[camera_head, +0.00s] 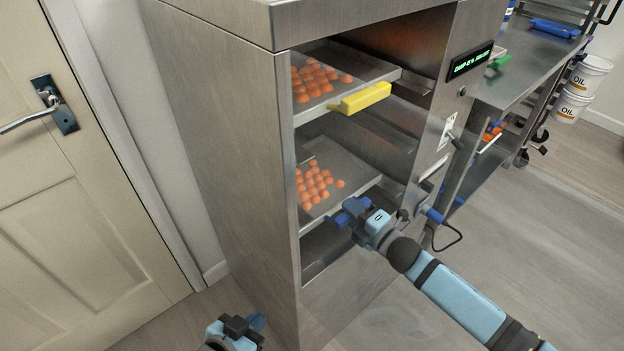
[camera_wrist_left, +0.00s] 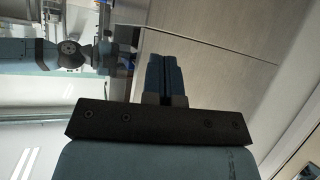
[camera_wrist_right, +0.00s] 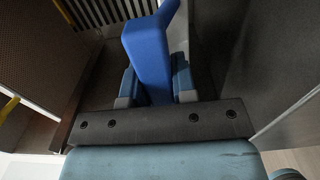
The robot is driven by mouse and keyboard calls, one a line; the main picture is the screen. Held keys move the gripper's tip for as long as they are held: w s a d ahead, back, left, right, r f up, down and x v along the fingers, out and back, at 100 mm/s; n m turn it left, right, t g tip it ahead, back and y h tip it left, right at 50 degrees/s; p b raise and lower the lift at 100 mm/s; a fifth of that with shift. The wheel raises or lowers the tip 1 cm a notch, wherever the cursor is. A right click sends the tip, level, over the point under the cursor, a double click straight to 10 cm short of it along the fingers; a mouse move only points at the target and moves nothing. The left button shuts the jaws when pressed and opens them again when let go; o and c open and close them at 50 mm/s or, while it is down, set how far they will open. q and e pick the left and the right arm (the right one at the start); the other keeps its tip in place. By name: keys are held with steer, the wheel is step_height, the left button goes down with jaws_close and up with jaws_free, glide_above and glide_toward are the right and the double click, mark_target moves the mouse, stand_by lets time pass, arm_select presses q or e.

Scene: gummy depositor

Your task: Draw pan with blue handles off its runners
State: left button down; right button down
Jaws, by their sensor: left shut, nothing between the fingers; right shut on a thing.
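The pan with blue handles (camera_head: 323,163) sits on the lower level inside the steel cabinet and holds several orange gummies. One blue handle (camera_head: 343,213) shows at its front edge. My right gripper (camera_head: 352,214) is at that edge, shut on the blue handle, which also shows between the fingers in the right wrist view (camera_wrist_right: 147,50). My left gripper (camera_head: 257,322) is low at the bottom of the head view, in front of the cabinet's left side. Its fingers are together and empty in the left wrist view (camera_wrist_left: 166,75). The runners under the pan are mostly hidden.
A second pan (camera_head: 345,72) with a yellow handle (camera_head: 361,98) and orange gummies is on the upper level. The steel cabinet (camera_head: 225,130) is open at the front. A door (camera_head: 70,200) stands at the left. A steel table (camera_head: 530,65) stands at the right. The floor (camera_head: 530,230) at right is clear.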

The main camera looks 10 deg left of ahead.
arm_select(q)
steer(key=shift+s+a+r+g+y+p, duration=0.2)
steer(key=shift+r+p, duration=0.4)
steer(key=shift+p, duration=1.15)
steer(key=shift+s+a+r+g+y+p, duration=0.15)
steer(key=shift+r+p, duration=0.4)
steer(key=shift+p, duration=1.15)
arm_select(e)
steer(key=v, duration=2.1)
steer(key=shift+s+d+r, duration=0.25)
steer(key=shift+d, duration=0.05)
arm_select(q)
steer(key=shift+w, duration=0.1)
